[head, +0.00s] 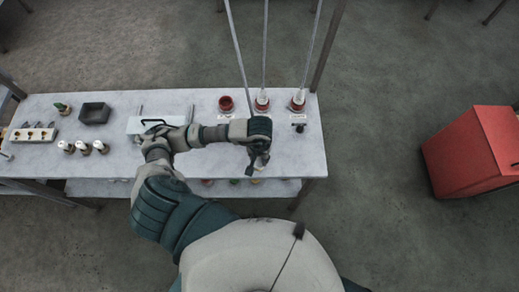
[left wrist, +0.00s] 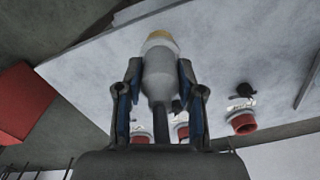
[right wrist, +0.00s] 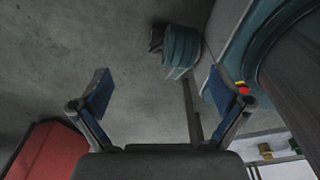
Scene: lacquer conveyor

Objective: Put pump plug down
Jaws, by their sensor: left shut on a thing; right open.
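My left gripper (head: 258,163) is over the front right part of the white table, at the forearm's end. In the left wrist view my left gripper (left wrist: 157,85) is shut on the pump plug (left wrist: 158,68), a pale grey plug with a yellowish end, held between both fingers. In the head view the plug is mostly hidden by the gripper. An open red socket (head: 226,103) sits behind the arm. My right gripper (right wrist: 158,88) is open and empty above the floor.
Several cables hang from above onto the table (head: 312,165). A grey plate with a black handle (head: 157,122), a dark tray (head: 94,113) and several white-topped pieces (head: 84,147) stand left. A red cabinet (head: 475,150) stands apart at right. The table's front right is clear.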

